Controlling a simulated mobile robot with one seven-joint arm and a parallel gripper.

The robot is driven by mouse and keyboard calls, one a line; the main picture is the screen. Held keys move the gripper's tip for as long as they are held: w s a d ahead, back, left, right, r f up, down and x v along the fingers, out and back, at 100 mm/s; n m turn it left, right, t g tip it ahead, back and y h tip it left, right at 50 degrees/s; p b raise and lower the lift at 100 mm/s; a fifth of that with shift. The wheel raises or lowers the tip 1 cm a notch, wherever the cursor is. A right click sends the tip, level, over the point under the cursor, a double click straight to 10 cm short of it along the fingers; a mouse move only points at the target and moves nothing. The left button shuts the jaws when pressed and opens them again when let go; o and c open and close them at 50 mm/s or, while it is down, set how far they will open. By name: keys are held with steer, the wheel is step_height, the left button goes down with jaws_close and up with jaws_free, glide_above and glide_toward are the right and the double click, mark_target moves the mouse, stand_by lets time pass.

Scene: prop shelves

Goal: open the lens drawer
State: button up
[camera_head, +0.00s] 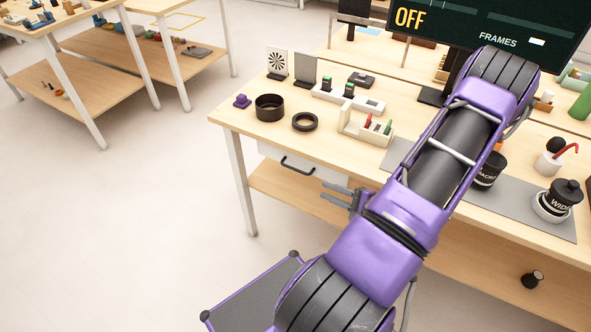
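The lens drawer (270,153) is a white-fronted drawer under the near-left part of the wooden table, with a dark bar handle (297,169). Its front looks about in line with the table's edge, so it appears shut. My gripper (328,193) is to the right of the handle and a little lower in the picture, with its fingers pointing left. The fingers are apart with a gap between them and nothing visible in it. The gripper appears clear of the handle, though the exact depth gap cannot be told.
The wooden table (240,121) carries a black cylinder (270,107), a black ring (305,122) and a pale holder (355,128). Lenses stand on a grey mat (515,211) at right. A lower shelf (275,190) runs beneath. The floor at left is clear.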

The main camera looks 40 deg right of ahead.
mark_target(294, 169)
steer(key=shift+m+t+h, duration=0.5)
steer(key=shift+m+h, duration=0.3)
steer(key=shift+h, duration=0.1)
steer(key=x, duration=1.5)
steer(key=shift+w+b, duration=0.35)
jaws_close()
